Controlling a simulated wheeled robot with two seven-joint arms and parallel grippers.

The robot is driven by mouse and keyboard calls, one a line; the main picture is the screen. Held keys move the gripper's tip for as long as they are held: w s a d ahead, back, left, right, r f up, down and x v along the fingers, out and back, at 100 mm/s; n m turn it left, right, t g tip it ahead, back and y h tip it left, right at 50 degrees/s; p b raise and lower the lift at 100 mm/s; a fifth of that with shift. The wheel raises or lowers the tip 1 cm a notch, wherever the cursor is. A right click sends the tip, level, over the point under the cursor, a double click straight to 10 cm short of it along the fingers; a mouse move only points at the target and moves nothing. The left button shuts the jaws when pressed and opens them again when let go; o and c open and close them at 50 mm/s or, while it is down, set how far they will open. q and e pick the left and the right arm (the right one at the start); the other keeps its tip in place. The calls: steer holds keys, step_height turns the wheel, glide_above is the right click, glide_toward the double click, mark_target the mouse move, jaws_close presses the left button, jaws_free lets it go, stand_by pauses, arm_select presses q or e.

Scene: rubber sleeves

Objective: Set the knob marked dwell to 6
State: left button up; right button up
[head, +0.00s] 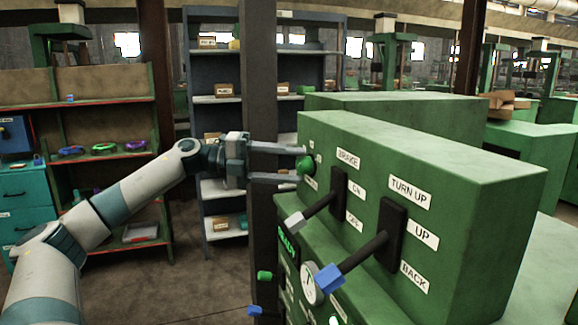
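My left gripper (304,165) reaches in from the left to the left end of the green machine (440,155). Its two fingers are spread, one above and one below a round green knob (306,164). Whether they touch the knob is not clear. Small white labels sit above and below the knob, too small and slanted to read, so I cannot tell whether it is the dwell knob. Its pointer and scale cannot be made out. My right gripper is not in view.
Two levers stick out from the machine front: one with a white grip (294,221) by the BRAKE label, one with a blue grip (329,278) by TURN UP. A round gauge (311,284) and a green-lit display (287,243) sit below. Shelves (222,100) stand behind.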

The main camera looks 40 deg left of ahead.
mark_target(298, 168)
arm_select(q)
steer(key=shift+s+a+f+b, duration=0.15)
steer(key=shift+s+a+b, duration=0.25)
steer(key=shift+a+b, duration=0.25)
steer(key=shift+s+a+b, duration=0.4)
steer(key=shift+s+b, duration=0.05)
steer(key=shift+b, duration=0.35)
steer(key=shift+s+a+b, duration=0.25)
steer(key=shift+a+b, duration=0.05)
steer(key=shift+b, duration=0.05)
steer(key=b+v, duration=0.5)
steer(key=v, duration=0.9)
steer(key=shift+r, duration=0.3)
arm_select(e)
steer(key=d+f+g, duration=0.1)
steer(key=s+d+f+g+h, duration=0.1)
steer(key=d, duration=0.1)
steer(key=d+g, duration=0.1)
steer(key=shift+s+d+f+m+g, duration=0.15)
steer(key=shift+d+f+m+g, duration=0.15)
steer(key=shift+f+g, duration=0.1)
arm_select(q)
steer(key=shift+s, duration=0.1)
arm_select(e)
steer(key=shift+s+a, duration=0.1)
